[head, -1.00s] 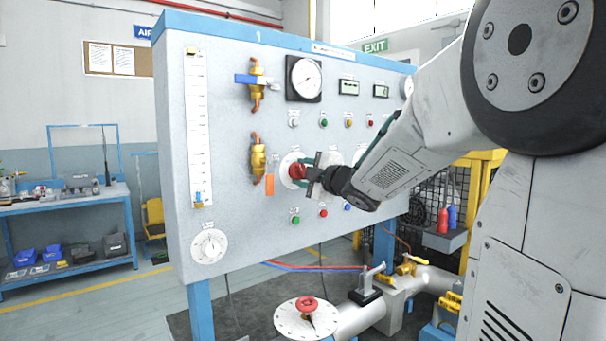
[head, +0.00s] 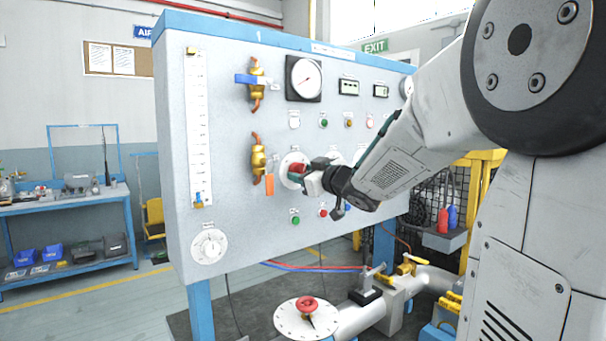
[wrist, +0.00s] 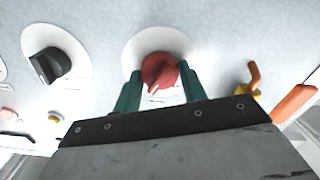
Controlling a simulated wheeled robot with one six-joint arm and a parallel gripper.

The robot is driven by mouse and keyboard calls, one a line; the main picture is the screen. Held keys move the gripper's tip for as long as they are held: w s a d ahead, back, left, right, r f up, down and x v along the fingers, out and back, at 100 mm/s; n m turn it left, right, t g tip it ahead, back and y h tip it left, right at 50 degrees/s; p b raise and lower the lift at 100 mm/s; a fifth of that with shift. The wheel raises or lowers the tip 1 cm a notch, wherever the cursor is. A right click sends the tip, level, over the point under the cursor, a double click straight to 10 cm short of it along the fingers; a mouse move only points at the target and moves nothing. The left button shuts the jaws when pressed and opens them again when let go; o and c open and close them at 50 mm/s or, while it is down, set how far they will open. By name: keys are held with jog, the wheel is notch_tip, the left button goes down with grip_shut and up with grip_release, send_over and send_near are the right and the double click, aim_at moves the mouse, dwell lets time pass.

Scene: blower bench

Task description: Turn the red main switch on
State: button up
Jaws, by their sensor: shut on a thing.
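The red main switch (wrist: 157,68) is a round red knob on a white round plate on the grey panel. It also shows in the head view (head: 297,169), partly covered by my gripper. My gripper (wrist: 160,78) has its two green fingers on either side of the knob, shut on it. The knob's pointer ridge slants down and left in the wrist view. The plate's lettering is too small to read.
A black knob (wrist: 48,65) on its own plate sits beside the red switch. A green button (head: 296,216) sits below.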

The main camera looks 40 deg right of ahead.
jog(key=shift+m, duration=1.8)
jog(key=o, duration=1)
jog(key=shift+c, duration=0.2)
jog(key=s, duration=0.7)
jog(key=shift+s+d, duration=0.15)
jog(key=shift+s, duration=0.25)
